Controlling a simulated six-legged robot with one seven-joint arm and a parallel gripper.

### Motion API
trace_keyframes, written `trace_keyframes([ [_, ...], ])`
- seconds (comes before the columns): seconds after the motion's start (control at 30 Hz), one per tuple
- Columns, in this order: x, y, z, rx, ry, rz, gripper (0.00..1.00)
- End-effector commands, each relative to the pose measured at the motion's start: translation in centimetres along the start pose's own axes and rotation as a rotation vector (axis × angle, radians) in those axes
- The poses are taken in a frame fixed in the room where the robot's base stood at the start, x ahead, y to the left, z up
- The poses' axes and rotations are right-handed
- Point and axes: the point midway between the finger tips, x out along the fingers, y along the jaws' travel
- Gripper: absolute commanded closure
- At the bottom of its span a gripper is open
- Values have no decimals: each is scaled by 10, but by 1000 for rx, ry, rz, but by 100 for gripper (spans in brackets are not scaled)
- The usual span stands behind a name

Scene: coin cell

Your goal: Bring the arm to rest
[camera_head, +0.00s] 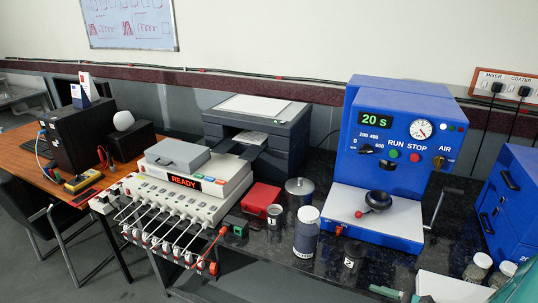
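My arm and my gripper do not show in the head view, so their pose and the gripper's state cannot be seen. The dark speckled bench (325,265) runs across the middle and right. On it stands a blue machine (355,160) with a green "20 S" display, a round gauge and a black knob on its white base. To its left is a white multi-channel unit (165,200) with several clips along its front; a box on top has a red "READY" display.
A dark grey printer-like device (280,140) stands behind. A blue cabinet (510,205) is at right. An orange table (40,165) stands left.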

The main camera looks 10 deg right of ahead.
Motion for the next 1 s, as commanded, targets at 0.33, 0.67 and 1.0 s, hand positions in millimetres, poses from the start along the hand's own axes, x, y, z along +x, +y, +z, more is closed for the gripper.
trace_keyframes([
  [0.33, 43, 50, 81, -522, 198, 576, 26],
  [0.67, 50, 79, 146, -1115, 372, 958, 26],
  [1.0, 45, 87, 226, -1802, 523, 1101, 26],
])
